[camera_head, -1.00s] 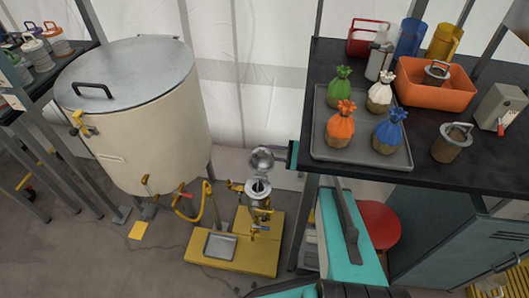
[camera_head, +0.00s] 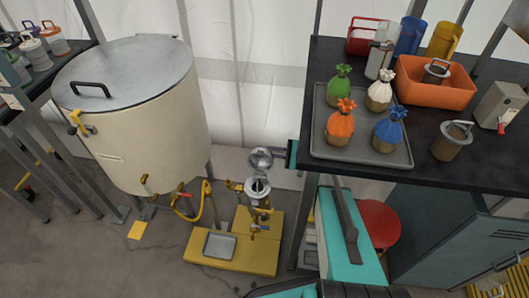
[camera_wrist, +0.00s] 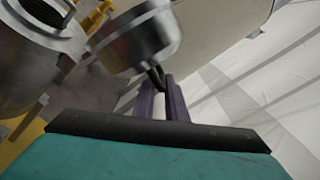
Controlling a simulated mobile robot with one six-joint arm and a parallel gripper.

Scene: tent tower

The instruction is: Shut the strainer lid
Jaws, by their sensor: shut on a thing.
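The strainer (camera_head: 257,190) is a small metal vessel with yellow fittings, standing on a yellow base in the head view. Its round metal lid (camera_head: 261,157) is open, tilted up above the mouth at the back. In the wrist view the strainer (camera_wrist: 30,75) is at the left with its mouth uncovered, and the lid (camera_wrist: 140,38) hangs beside and above it. My gripper (camera_wrist: 162,85) is shut on the dark lid handle (camera_wrist: 157,76). In the head view my gripper is mostly hidden behind the dark table; its teal part shows beside the lid.
A large cream tank (camera_head: 150,120) stands left of the strainer. A dark table (camera_head: 320,180) at the right carries a grey tray (camera_head: 345,158) with several tied bags and an orange bin (camera_head: 430,92). A square metal tray (camera_head: 220,246) lies on the yellow base (camera_head: 255,255).

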